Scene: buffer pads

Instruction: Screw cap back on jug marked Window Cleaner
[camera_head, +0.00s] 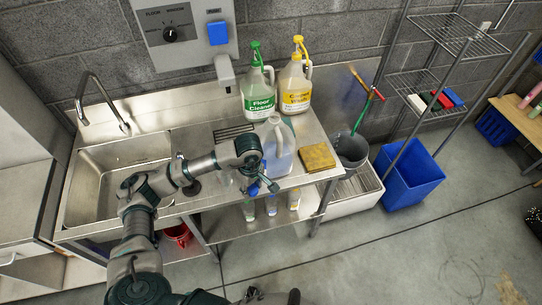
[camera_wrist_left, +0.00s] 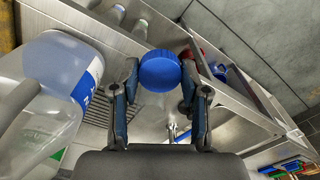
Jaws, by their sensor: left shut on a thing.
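The jug (camera_head: 278,155) with pale blue liquid stands on the steel counter, right of my left gripper. It also shows large at the left edge of the left wrist view (camera_wrist_left: 45,110), with part of a blue and white label. The label's words are not readable, and the jug's mouth is not clear. My left gripper (camera_head: 262,186) is in front of the jug, low beside it. In the left wrist view my left gripper (camera_wrist_left: 160,80) is shut on a round blue cap (camera_wrist_left: 160,70), apart from the jug. Dark parts at the bottom edge may be my right gripper (camera_head: 270,298).
A yellow sponge (camera_head: 318,158) lies to the right on the counter. A sink (camera_head: 120,175) is at left, and small bottles (camera_head: 270,206) stand on the lower shelf. A grey bucket (camera_head: 352,150) stands beyond the counter.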

